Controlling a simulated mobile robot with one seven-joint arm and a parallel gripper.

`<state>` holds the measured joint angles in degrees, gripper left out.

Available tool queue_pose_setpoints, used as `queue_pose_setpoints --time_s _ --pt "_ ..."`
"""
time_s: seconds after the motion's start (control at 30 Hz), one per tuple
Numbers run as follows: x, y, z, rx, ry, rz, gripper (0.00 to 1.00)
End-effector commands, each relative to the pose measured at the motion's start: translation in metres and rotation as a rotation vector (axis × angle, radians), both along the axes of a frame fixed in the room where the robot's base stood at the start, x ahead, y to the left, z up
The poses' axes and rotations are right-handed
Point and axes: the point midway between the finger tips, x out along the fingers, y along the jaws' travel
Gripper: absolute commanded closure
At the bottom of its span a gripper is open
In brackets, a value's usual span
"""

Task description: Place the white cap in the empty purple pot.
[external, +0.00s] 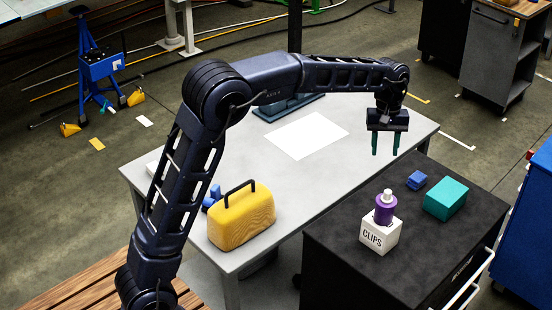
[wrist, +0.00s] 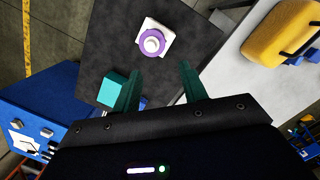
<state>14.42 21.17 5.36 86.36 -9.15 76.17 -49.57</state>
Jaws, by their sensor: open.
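The purple pot (external: 384,214) stands upright on a white box marked CLIPS (external: 380,238), on the black cabinet. A white cap (external: 388,195) shows at its top; I cannot tell how deep it sits. In the wrist view the white cap (wrist: 151,43) appears inside the purple ring of the pot (wrist: 140,41), above the white box (wrist: 168,36). My gripper (external: 385,148) points down with its green fingers apart and empty, above and behind the pot, near the table's right edge. In the wrist view my gripper (wrist: 158,78) is clear of the pot.
On the black cabinet (external: 335,225), a teal block (external: 445,199) and a small blue block (external: 417,180) lie right of the pot. The grey table (external: 345,175) holds a yellow case (external: 241,217) and a white sheet (external: 307,135). A blue cabinet (external: 525,235) stands at right.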

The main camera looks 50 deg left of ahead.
Motion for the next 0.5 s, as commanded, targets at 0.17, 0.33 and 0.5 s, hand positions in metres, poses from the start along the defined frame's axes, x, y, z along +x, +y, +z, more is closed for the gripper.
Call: queue_pose_setpoints --time_s 0.17,0.33,0.5 --pt "-0.048 0.029 0.033 -0.007 -0.064 -0.069 0.57" --pt "-0.097 0.053 0.054 -0.008 -0.123 -0.143 0.57" --pt "-0.147 0.075 0.069 0.001 -0.183 -0.218 0.57"
